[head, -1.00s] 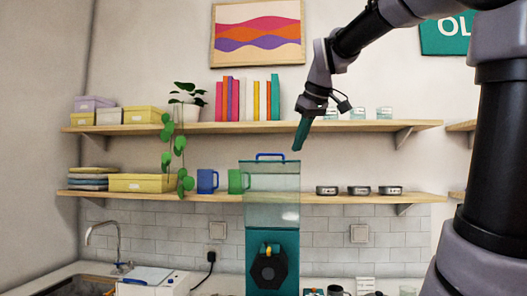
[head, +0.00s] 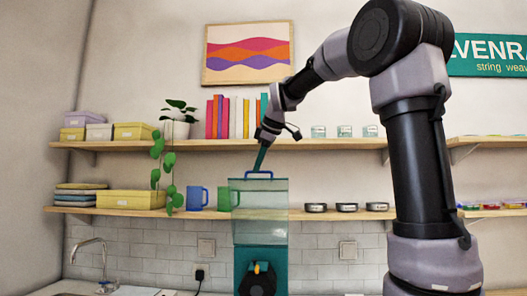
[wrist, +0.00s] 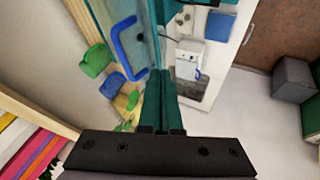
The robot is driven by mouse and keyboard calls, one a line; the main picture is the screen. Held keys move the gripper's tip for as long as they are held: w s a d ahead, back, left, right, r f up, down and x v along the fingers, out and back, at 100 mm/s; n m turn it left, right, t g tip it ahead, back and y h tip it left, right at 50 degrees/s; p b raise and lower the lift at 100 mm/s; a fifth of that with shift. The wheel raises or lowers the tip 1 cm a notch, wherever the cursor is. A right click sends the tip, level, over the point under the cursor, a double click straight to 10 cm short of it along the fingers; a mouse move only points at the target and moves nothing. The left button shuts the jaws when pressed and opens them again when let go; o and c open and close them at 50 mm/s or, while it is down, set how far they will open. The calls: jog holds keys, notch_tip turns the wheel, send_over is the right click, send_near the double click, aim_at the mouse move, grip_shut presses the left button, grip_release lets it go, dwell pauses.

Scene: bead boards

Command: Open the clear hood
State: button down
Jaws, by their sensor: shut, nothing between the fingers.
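The clear hood (head: 262,198) is a see-through greenish box on top of a teal machine (head: 247,255) with a dark knob. A blue handle (head: 259,173) stands on its top edge. My gripper (head: 258,168) is shut and empty, pointing down at the left part of the handle in the head view. In the wrist view, my fingertips (wrist: 160,74) are together and the blue handle (wrist: 122,48) lies just to their upper left. I cannot tell whether they touch it. The hood appears to be down.
Shelves behind hold a green mug (head: 224,199), a blue mug (head: 197,197), a trailing plant (head: 168,160) and books (head: 233,117). Several dark tins (head: 346,207) sit to the right on the lower shelf. A sink tap (head: 92,246) is at lower left.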

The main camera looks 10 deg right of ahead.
jog(key=shift+w+d, duration=0.35)
jog(key=shift+w, duration=0.55)
jog(key=shift+w+d, duration=0.3)
jog(key=shift+w, duration=0.6)
jog(key=w, duration=0.2)
jog(key=w+d+r, duration=0.1)
jog(key=w, duration=0.2)
jog(key=w+d, duration=0.1)
jog(key=w, duration=0.1)
jog(key=shift+w+d+r, duration=0.25)
jog(key=shift+w+r, duration=0.05)
jog(key=shift+w, duration=0.1)
